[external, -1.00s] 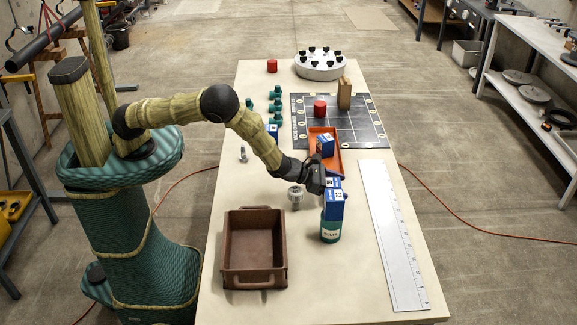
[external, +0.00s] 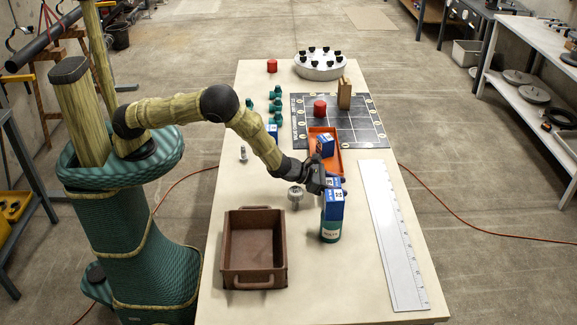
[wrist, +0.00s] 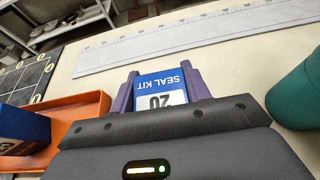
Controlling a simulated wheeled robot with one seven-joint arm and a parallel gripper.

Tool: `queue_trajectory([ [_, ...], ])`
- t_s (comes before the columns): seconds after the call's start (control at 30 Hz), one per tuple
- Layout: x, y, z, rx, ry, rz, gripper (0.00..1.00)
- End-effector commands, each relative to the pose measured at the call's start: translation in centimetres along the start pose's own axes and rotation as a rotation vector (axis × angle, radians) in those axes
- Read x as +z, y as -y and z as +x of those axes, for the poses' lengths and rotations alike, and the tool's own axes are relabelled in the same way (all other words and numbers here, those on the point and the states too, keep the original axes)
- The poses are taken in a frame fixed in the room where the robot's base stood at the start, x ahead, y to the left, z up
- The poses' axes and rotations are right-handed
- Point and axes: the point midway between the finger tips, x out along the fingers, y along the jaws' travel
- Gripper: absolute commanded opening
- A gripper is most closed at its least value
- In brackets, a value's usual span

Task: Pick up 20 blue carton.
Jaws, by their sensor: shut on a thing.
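A blue and white carton (external: 333,205) is between the jaws of my gripper (external: 327,186). In the wrist view its face reads "SEAL KIT" and "20" (wrist: 161,87), and both purple fingers of my gripper (wrist: 159,92) press on its sides. In the external view the carton overlaps the top of a green bottle (external: 330,234). I cannot tell whether the carton touches the bottle or the table. The bottle also shows at the right of the wrist view (wrist: 298,98).
An orange tray (external: 338,160) holds another blue carton (external: 325,146). A brown bin (external: 229,250) stands at the near left, and a long white ruler (external: 394,240) lies along the right. A small metal part (external: 295,193) is left of my gripper. A red can (external: 320,108) stands farther back.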

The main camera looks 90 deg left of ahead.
Motion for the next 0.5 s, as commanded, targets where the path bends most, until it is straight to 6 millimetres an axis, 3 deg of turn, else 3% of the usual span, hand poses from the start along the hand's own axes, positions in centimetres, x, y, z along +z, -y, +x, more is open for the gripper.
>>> queue_trajectory([
  [0.23,1.7,0.1,-0.7,-0.001,0.003,-0.001,0.25],
  [0.5,6.6,0.1,-2.7,-0.002,0.004,-0.001,0.25],
])
